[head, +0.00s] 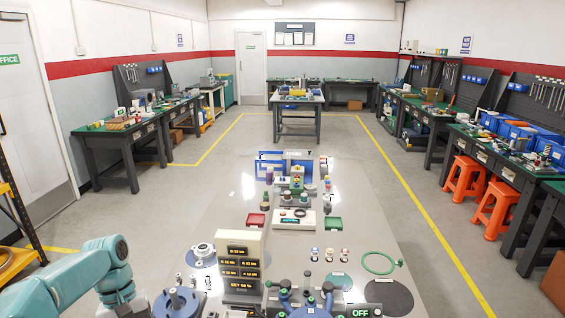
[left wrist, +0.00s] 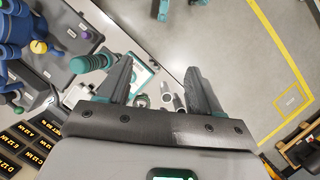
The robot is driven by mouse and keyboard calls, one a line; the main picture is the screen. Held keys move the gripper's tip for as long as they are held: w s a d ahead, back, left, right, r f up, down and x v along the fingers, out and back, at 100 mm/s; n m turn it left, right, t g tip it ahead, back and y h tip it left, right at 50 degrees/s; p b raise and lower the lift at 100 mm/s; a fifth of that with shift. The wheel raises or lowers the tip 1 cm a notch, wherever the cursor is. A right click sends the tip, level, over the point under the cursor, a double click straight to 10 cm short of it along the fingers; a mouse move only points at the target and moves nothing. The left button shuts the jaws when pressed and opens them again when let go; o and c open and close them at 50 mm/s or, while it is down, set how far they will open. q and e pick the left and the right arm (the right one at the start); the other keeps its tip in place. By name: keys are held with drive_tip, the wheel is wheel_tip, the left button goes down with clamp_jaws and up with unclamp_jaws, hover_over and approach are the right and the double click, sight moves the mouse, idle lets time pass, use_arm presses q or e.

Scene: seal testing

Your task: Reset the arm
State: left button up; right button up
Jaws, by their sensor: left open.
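My left arm reaches in from the lower left of the head view, bent downward at the left edge of the grey bench (head: 225,200). Its fingers cannot be made out there. In the left wrist view my left gripper (left wrist: 158,80) is open, its two dark fingers spread wide with nothing held between them. A teal ribbed handle (left wrist: 92,63) lies just left of the left finger; whether they touch cannot be told. Small metal cylinders (left wrist: 170,98) show beyond and between the fingers. My right gripper is in neither view.
A display box (head: 240,262) with yellow digits stands near the arm. A white flanged part (head: 202,252), a green ring (head: 378,263), a black disc (head: 390,297) and red (head: 255,220) and green (head: 333,223) trays sit on the bench. Open floor (head: 180,205) lies left.

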use_arm(q)
drive_tip(key=s+d+f+m+t+b, duration=0.1)
drive_tip(key=d+f+b, duration=0.15)
drive_tip(key=f, duration=0.45)
drive_tip(key=s+d+f+h+b, duration=0.15)
drive_tip(key=d+f, duration=0.25)
drive_tip(key=f, duration=0.4)
drive_tip(key=s+d+f+m+t+y+b, duration=0.1)
drive_tip(key=d+f, duration=0.2)
drive_tip(key=f, duration=0.4)
drive_tip(key=s+d+f+m+t+b, duration=0.1)
drive_tip(key=s+d+f+b, duration=0.1)
drive_tip(key=s+d+f, duration=0.2)
drive_tip(key=s+d+f+t+b, duration=0.1)
drive_tip(key=s+d+f+b, duration=0.2)
drive_tip(key=s+f, duration=0.7)
drive_tip(key=s+d+h, duration=0.1)
drive_tip(key=s, duration=0.2)
drive_tip(key=shift+d+m, duration=0.4)
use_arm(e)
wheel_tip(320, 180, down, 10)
use_arm(q)
drive_tip(key=shift+s+r, duration=0.1)
drive_tip(key=c, duration=0.4)
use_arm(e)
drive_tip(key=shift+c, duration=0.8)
